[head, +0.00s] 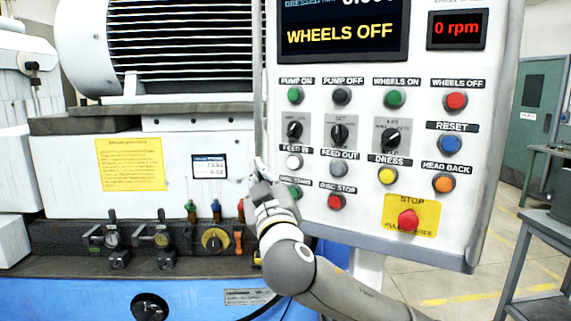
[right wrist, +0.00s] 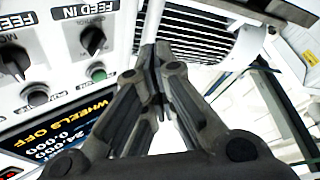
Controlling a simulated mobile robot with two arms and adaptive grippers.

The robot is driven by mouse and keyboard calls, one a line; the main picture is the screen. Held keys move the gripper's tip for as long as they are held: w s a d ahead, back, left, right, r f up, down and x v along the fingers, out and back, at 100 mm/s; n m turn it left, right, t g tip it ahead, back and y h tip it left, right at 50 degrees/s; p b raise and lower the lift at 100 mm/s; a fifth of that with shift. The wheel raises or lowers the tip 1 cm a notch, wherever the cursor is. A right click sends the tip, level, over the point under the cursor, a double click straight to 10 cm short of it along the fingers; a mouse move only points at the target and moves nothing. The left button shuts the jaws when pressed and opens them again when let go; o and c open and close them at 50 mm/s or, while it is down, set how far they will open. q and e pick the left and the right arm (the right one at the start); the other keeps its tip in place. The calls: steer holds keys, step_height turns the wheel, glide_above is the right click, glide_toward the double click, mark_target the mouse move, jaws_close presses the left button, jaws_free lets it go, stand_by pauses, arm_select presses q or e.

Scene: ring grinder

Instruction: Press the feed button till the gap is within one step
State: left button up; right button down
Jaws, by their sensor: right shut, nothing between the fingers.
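The white FEED IN button (head: 294,162) sits on the control panel (head: 350,215), below the left selector knob, with the grey FEED OUT button (head: 337,168) to its right. My right gripper (head: 258,165) is shut and empty. Its tips are just left of the FEED IN button, near the panel's left edge; I cannot tell their depth to the panel. In the right wrist view the closed fingers (right wrist: 152,60) point up, beside the FEED IN label (right wrist: 85,12); the button itself is out of that view. The panel screen (head: 342,30) reads WHEELS OFF; its upper lines are cut off. My left gripper is not in view.
Other panel buttons include the red stop button (head: 408,220) on a yellow plate. The grinder carries a small display (head: 209,167), too small to read surely, and a yellow notice (head: 131,164). Valves and levers (head: 161,240) stand left of my right arm.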

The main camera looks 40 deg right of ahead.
mark_target(288, 162)
steer(key=shift+w+d+b, duration=0.15)
steer(key=shift+w+d, duration=0.5)
steer(key=shift+d, duration=0.7)
steer(key=shift+w+d+b, duration=0.1)
steer(key=shift+w+d, duration=0.5)
steer(key=shift+d, duration=0.7)
steer(key=shift+w+d+b, duration=0.15)
steer(key=shift+w+d, duration=0.5)
steer(key=shift+d, duration=0.7)
steer(key=shift+d+f, duration=0.1)
steer(key=shift+d, duration=0.05)
steer(key=shift+w+d, duration=0.15)
steer(key=shift+d, duration=0.1)
steer(key=shift+w+d+b, duration=0.25)
steer(key=shift+d+b, duration=0.1)
steer(key=shift+d, duration=0.15)
steer(key=shift+a, duration=0.1)
steer(key=shift+s+a, duration=0.4)
steer(key=shift+a, duration=0.3)
